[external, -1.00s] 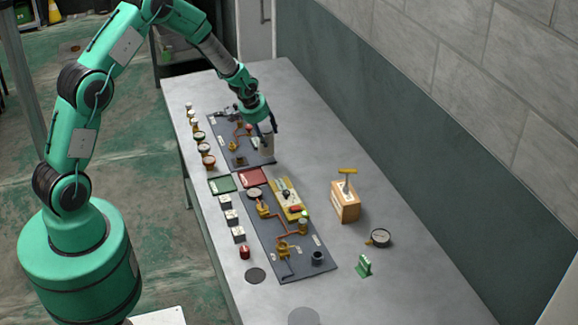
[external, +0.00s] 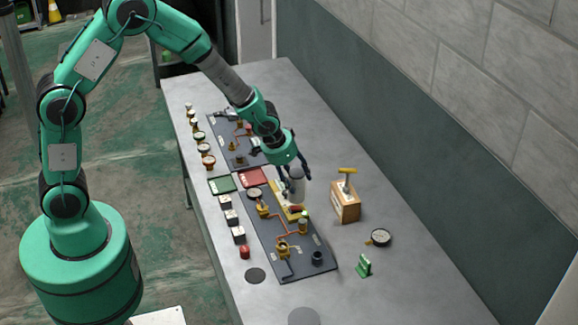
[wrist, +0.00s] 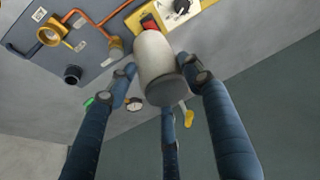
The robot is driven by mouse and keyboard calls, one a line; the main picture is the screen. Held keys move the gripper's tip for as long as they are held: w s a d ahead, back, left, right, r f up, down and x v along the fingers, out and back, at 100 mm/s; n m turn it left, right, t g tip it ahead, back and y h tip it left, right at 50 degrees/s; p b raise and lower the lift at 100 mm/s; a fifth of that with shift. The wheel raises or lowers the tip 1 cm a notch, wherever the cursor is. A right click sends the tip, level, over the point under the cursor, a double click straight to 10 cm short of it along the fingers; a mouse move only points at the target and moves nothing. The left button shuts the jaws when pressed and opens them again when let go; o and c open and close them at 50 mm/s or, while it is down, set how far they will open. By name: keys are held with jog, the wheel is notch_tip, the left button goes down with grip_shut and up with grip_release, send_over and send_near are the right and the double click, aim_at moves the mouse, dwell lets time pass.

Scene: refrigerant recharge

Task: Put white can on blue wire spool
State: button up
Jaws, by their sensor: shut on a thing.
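The white can (external: 296,186) is in my gripper (external: 296,168), hanging below the wrist above the area of the yellow panel. In the wrist view the can (wrist: 158,58) sits between my blue-grey fingers, which are shut around it, and its grey end faces the camera. A row of small spools (external: 203,149) with white, green and red tones stands along the left table edge. I cannot make out which spool, if any, is blue.
A dark board (external: 265,240) with orange pipes and yellow fittings lies under and in front of the can. A wooden box (external: 345,203) with a yellow-handled tool, a round gauge (external: 379,237) and a green holder (external: 364,265) stand right. The table's right side is mostly clear.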

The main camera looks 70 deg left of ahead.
jog(key=s+d+r+m+h+b, duration=0.1)
jog(key=s+d+m, duration=0.1)
jog(key=s+d, duration=0.55)
jog(key=s+d+m, duration=0.1)
jog(key=s+d, duration=0.3)
jog(key=d, duration=0.7)
jog(key=s+d+r+m+h+b, duration=0.1)
jog(key=s+d+m, duration=0.1)
jog(key=s+d, duration=0.55)
jog(key=s+d+m, duration=0.2)
jog(key=s+d, duration=0.6)
jog(key=s, duration=0.1)
jog(key=shift+d+f+h+b, duration=0.25)
jog(key=shift+f+h+b, duration=0.05)
jog(key=shift+h+b, duration=0.1)
jog(key=w+d, duration=0.4)
jog(key=w, duration=0.2)
jog(key=w+d+f+p, duration=0.1)
jog(key=w+d, duration=0.3)
jog(key=w, duration=0.3)
jog(key=shift+w+d+f, duration=0.2)
jog(key=shift+d+f, duration=0.1)
jog(key=shift+f, duration=1.7)
